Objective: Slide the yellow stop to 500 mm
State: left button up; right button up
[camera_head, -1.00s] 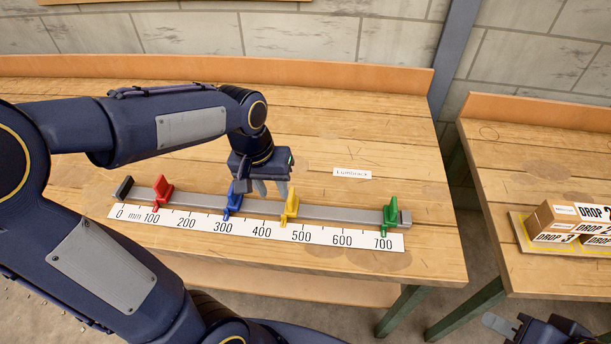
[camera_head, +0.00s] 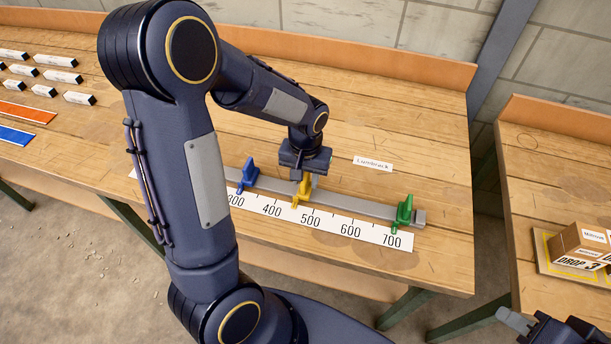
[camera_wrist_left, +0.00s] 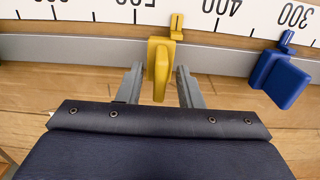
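The yellow stop (camera_head: 304,188) sits on the grey rail (camera_head: 350,204) above the white millimetre scale (camera_head: 330,224). In the left wrist view the yellow stop (camera_wrist_left: 158,66) has its pointer between the 400 and 500 marks, about midway. My left gripper (camera_wrist_left: 160,82) is open, with one finger on each side of the yellow stop and small gaps visible. In the head view my left gripper (camera_head: 306,178) is over the stop and partly hides it. My right gripper (camera_head: 515,322) is at the bottom right corner, mostly cut off and away from the rail.
A blue stop (camera_head: 248,173) stands left of the yellow one, near 300. A green stop (camera_head: 404,210) stands near the rail's right end. My left arm hides the scale's low end. A label (camera_head: 373,163) lies behind the rail. Boxes (camera_head: 585,243) stand on the right table.

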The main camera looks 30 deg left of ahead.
pick_arm(q)
grip_shut()
jog(key=shift+d, duration=0.1)
jog(key=d, duration=0.2)
jog(key=w+d, duration=0.1)
jog(key=d, duration=0.1)
jog(key=shift+w+d, duration=0.1)
jog(key=shift+d, duration=0.3)
grip_release()
